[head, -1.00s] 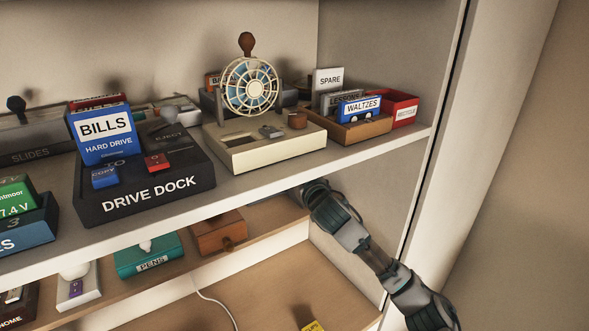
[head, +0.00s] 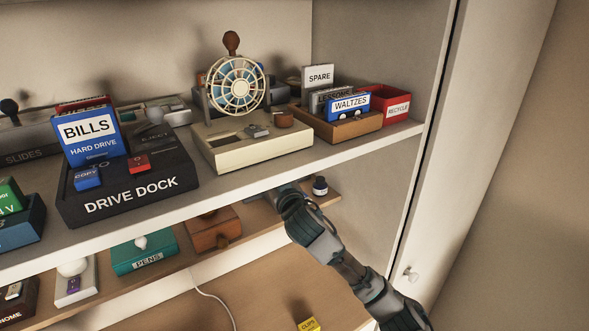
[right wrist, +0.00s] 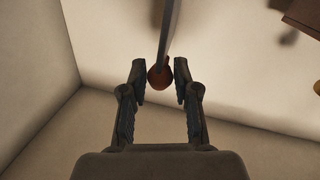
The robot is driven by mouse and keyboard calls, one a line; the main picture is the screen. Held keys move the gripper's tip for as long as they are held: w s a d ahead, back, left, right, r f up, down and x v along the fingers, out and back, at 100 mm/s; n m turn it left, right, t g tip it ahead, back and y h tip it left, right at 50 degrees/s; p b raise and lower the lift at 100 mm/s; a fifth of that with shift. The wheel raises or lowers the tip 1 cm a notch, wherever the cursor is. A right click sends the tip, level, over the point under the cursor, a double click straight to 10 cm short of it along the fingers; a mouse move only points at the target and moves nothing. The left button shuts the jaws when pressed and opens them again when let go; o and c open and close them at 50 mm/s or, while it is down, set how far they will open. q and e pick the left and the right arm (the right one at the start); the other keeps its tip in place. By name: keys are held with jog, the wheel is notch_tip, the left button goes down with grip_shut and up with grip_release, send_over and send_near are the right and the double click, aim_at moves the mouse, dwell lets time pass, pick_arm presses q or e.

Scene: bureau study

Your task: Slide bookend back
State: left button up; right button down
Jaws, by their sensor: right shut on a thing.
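In the right wrist view, my right gripper (right wrist: 159,70) is shut on a round red-brown knob (right wrist: 160,79). The knob sits at the near end of a thin grey upright plate (right wrist: 168,32), which looks like the bookend seen edge-on. In the head view my right arm reaches under the upper shelf. The gripper's fingers and the bookend are hidden there by the shelf board. My left gripper is in neither view.
The upper shelf (head: 240,185) overhangs my right forearm. On it stand the drive dock (head: 130,190), a fan-like device (head: 238,90) and a wooden card tray (head: 340,126).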

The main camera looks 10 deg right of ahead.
jog(key=a, duration=0.1)
jog(key=s+a+r, duration=0.1)
jog(key=a, duration=0.2)
jog(key=shift+s+a+r, duration=0.15)
jog(key=shift+s+a, duration=0.15)
jog(key=shift+s, duration=0.1)
jog(key=c, duration=0.9)
grip_release()
jog(key=shift+w, duration=0.1)
jog(key=shift+o, duration=0.2)
jog(key=shift+f, duration=0.3)
jog(key=s+d, duration=0.2)
jog(key=s, duration=0.9)
jog(key=shift+s+d, duration=0.2)
jog(key=shift+s, duration=0.1)
jog(key=shift+f, duration=0.1)
